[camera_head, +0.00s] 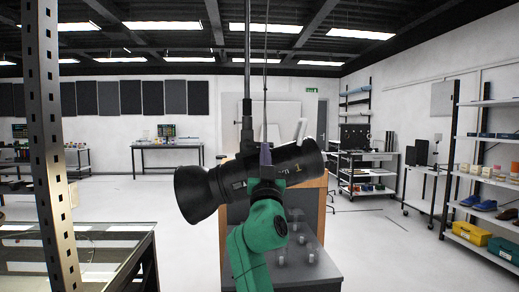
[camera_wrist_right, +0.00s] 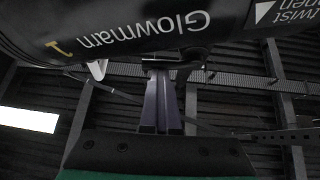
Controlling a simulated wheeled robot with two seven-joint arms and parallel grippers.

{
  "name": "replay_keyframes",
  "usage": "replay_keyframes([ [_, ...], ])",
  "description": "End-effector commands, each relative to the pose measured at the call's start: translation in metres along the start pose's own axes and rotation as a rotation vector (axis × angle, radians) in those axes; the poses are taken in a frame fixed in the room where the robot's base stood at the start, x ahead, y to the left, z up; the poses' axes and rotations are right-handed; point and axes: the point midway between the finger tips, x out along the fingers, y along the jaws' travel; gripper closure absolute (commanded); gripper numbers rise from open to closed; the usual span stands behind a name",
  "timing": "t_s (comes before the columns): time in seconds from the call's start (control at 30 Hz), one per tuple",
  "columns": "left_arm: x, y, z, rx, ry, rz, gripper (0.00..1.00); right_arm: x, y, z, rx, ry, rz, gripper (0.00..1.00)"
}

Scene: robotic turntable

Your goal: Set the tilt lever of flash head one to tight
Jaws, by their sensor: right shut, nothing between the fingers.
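Flash head one (camera_head: 207,190) is a black cylinder with a flared front end, hung tilted from a vertical pole. In the right wrist view its body (camera_wrist_right: 120,25) crosses the top, with "Glowmam" and a yellow 1 upside down. My right gripper (camera_head: 265,153) is in front of the flash head, its purple fingers pointing up. In the right wrist view the gripper (camera_wrist_right: 162,78) is shut and empty, its tips close below a dark bracket-like part (camera_wrist_right: 187,60) under the flash head. I cannot tell whether they touch, or whether that part is the tilt lever. My left gripper is out of view.
A perforated metal upright (camera_head: 48,130) stands close on the left, beside a table (camera_head: 100,235). A wood-edged stand with a grey top (camera_head: 318,268) is behind my right arm. Shelves (camera_head: 456,150) with shoes and boxes line the right wall. The floor between is mostly clear.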

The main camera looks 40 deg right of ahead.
Motion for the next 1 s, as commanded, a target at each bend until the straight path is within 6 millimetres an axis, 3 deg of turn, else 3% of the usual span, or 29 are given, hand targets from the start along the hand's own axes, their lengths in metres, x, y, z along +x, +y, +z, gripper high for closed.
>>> replay_keyframes([
  [0.03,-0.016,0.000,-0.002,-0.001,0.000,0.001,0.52,0.007,0.002,-0.007,-0.036,-0.004,-0.021,1.00],
  [0.1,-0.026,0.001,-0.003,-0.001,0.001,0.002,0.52,0.009,0.003,-0.010,-0.082,-0.005,-0.054,1.00],
  [0.4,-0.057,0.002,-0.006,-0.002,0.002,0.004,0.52,0.013,0.005,-0.015,-0.236,-0.007,-0.167,1.00],
  [1.0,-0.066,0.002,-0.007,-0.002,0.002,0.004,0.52,0.013,0.006,-0.014,-0.300,-0.008,-0.215,1.00],
])
